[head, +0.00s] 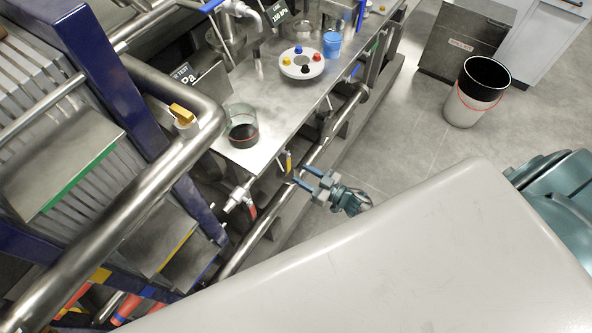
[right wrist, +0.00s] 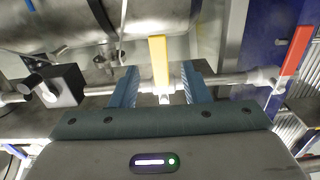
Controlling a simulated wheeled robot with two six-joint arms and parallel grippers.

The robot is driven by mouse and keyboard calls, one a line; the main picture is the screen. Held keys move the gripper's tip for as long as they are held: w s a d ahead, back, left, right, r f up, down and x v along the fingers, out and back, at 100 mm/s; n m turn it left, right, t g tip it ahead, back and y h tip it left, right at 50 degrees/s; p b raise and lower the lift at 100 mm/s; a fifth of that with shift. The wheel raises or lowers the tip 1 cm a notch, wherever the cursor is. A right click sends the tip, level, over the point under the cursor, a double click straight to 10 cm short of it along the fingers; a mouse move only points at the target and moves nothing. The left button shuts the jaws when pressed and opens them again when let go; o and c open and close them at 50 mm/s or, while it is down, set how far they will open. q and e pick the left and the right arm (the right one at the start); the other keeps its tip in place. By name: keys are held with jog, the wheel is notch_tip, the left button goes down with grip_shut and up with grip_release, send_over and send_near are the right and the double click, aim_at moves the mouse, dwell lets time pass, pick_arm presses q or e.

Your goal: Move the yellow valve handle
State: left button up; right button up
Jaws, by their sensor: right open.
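The yellow valve handle (head: 289,162) is a short flat lever below the steel table's edge in the head view. In the right wrist view the yellow handle (right wrist: 160,62) stands upright in the picture, on a horizontal pipe. My right gripper (head: 301,175) is open beside it, with its blue-grey fingers pointing toward the pipe. In the right wrist view my right gripper (right wrist: 161,80) has one finger on each side of the handle's line, with gaps on both sides. Contact cannot be seen. My left gripper is not in view.
A red handle (head: 253,211) is on the same pipework, also in the right wrist view (right wrist: 295,50). The steel table (head: 282,108) holds a dark-filled beaker (head: 243,132) near its edge. A thick pipe (head: 150,165) and blue frame stand left. A bucket (head: 474,96) stands on open floor.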

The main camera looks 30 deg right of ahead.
jog(key=v, duration=0.7)
jog(key=shift+b, duration=0.45)
jog(key=s+d+f+m+g+h, duration=0.35)
jog(key=s+f, duration=0.25)
jog(key=f, duration=0.4)
jog(key=s+d+f+m+g+h, duration=0.2)
jog(key=s+f+h, duration=0.35)
jog(key=f, duration=0.45)
jog(key=s+a+f+g, duration=0.1)
jog(key=s+f+g, duration=0.3)
jog(key=s, duration=0.8)
jog(key=s+a+f+g, duration=0.2)
jog(key=s+f+g, duration=0.3)
jog(key=s+f, duration=0.3)
jog(key=s, duration=0.4)
jog(key=shift+a+f+h, duration=0.2)
jog(key=shift+a+h, duration=0.15)
jog(key=shift+h, duration=0.05)
jog(key=shift+c, duration=0.2)
